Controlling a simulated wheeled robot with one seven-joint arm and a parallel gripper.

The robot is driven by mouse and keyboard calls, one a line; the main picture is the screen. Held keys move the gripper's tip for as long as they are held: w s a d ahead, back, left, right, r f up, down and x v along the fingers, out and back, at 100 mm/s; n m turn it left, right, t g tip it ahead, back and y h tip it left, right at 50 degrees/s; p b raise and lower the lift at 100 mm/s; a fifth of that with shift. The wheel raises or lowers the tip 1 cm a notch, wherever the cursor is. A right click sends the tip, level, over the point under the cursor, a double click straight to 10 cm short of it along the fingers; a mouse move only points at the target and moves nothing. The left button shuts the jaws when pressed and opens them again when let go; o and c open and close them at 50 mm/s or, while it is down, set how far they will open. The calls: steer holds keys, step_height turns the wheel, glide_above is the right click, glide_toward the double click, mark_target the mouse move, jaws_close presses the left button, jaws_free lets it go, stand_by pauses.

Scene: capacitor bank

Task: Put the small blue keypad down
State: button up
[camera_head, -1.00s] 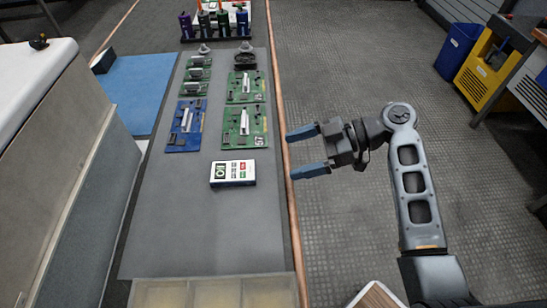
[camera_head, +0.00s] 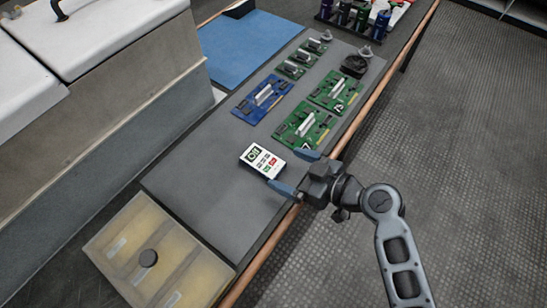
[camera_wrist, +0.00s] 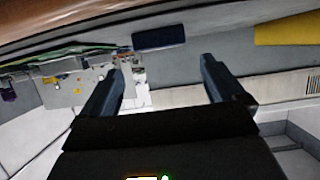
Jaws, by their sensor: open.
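The small keypad (camera_head: 262,160) lies face up on the grey work surface (camera_head: 205,190). Its face is white, with a dark and green screen, dark keys and red marks; little blue shows on it. My gripper (camera_head: 281,167) is open, with blue fingers pointing at the keypad's right end. The fingertips appear on either side of that end, and nothing is visibly gripped. I cannot tell whether they touch it or are above it. In the wrist view, both fingers of my gripper (camera_wrist: 160,85) are spread apart; a small white and green patch at the bottom edge is unclear.
A blue circuit board (camera_head: 262,98) and several green boards (camera_head: 304,125) lie beyond the keypad. A shallow tray (camera_head: 105,238) with a dark knob stands at the near end. A copper-coloured edge (camera_head: 350,132) runs along the right side. The grey surface left of the keypad is clear.

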mark_target(264, 161)
steer(key=shift+p+x, duration=0.75)
steer(key=shift+x, duration=2.7)
steer(key=shift+s+f, duration=0.15)
steer(key=shift+f, duration=0.05)
steer(key=c, duration=1.2)
steer(key=shift+r, duration=0.1)
